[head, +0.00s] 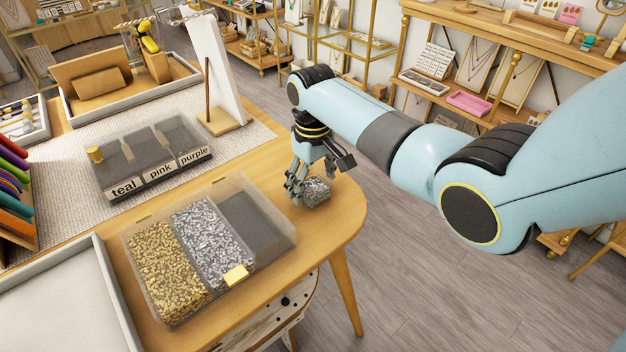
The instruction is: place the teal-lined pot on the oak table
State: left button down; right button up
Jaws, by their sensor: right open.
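A small pot (317,194) with silver bits in it stands on the oak table (343,212) near its rounded right end. No teal lining can be made out on it at this size. My right gripper (306,188) points down at the pot, with its fingers open at the pot's left and upper side. The fingers hide part of the pot, and I cannot tell whether they touch it. My left gripper is not in view.
A divided box (262,212) with gold and silver bits stands left of the pot. Behind it is a tray (150,170) labelled teal, pink and purple. A white display stand (215,65) rises further back. Bare tabletop lies around the pot, close to the table's edge.

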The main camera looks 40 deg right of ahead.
jog(key=shift+r, duration=0.1)
notch_tip(320, 180, up, 12)
dwell(0.4)
dwell(0.4)
